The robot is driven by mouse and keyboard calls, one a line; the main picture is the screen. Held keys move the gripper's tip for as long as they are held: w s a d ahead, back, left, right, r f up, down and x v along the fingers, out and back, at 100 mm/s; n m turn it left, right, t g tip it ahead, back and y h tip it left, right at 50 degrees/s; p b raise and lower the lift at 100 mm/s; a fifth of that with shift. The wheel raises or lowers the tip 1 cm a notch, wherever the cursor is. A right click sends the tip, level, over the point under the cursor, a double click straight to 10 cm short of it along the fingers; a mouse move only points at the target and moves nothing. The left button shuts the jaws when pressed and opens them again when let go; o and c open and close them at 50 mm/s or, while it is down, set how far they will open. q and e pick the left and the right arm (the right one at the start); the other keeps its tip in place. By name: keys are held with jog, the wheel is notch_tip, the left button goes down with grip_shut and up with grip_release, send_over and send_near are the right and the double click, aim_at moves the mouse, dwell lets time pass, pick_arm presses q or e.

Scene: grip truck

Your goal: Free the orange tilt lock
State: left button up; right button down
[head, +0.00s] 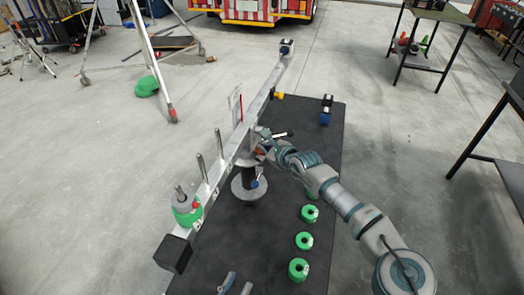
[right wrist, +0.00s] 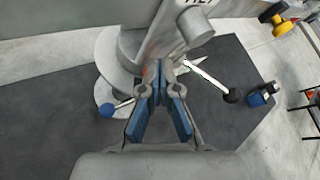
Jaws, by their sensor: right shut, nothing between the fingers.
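A long pale beam (head: 222,165) runs diagonally over a grey pedestal (head: 246,189). My right gripper (head: 260,140) reaches the pivot at the beam's middle. In the right wrist view, its blue-padded fingers (right wrist: 160,72) are shut and empty, just below the grey pivot housing (right wrist: 150,35). A small orange-red patch (right wrist: 149,71) shows by the fingertips and may be the tilt lock; the fingers mostly hide it, and contact is unclear. A lever with a black ball (right wrist: 231,95) lies right of the fingers, and a blue ball knob (right wrist: 107,110) left. My left gripper (head: 237,285) is open and empty at the bottom edge.
A dark mat (head: 310,160) lies under the pedestal, with several green rings (head: 303,241) on its right. Another green ring (head: 187,212) sits on a post near the beam's black end block (head: 173,253). A yellow knob (head: 278,95) is at the beam's far part.

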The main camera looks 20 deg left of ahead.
pick_arm(q)
jog(key=shift+w+a+f+g, duration=0.1)
jog(key=shift+w+f+g, duration=0.3)
jog(key=shift+f+g, duration=0.1)
pick_arm(e)
jog(key=shift+w+a+f, duration=0.2)
jog(key=shift+w+f, duration=0.05)
jog(key=shift+w, duration=0.1)
jog(key=shift+d, duration=0.1)
pick_arm(q)
jog(key=shift+w+f, duration=0.15)
jog(key=shift+w, duration=0.05)
pick_arm(e)
jog(key=shift+d, duration=0.1)
